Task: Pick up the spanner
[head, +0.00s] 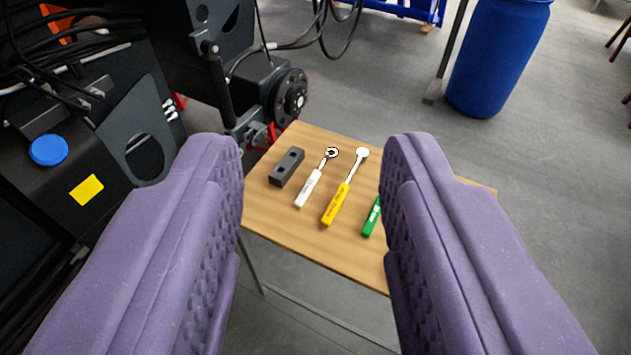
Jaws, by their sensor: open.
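My gripper (312,145) is open and empty, its two purple padded fingers spread wide on either side of the view. Beyond and below the fingertips, several tools lie on a small wooden table (300,235). A white-handled tool (308,188) has a dark and silver ring-like head. A yellow-handled tool (336,204) has a pale round head. A green-handled tool (372,218) is partly hidden behind the right finger. I cannot tell for certain which is the spanner. None of the tools touches the gripper.
A dark block with holes (287,167) lies at the table's left. Dark machinery (130,110) with a hub (289,96) and hanging cables stands close on the left. A blue barrel (497,55) stands at the back right. Grey floor (560,150) is clear on the right.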

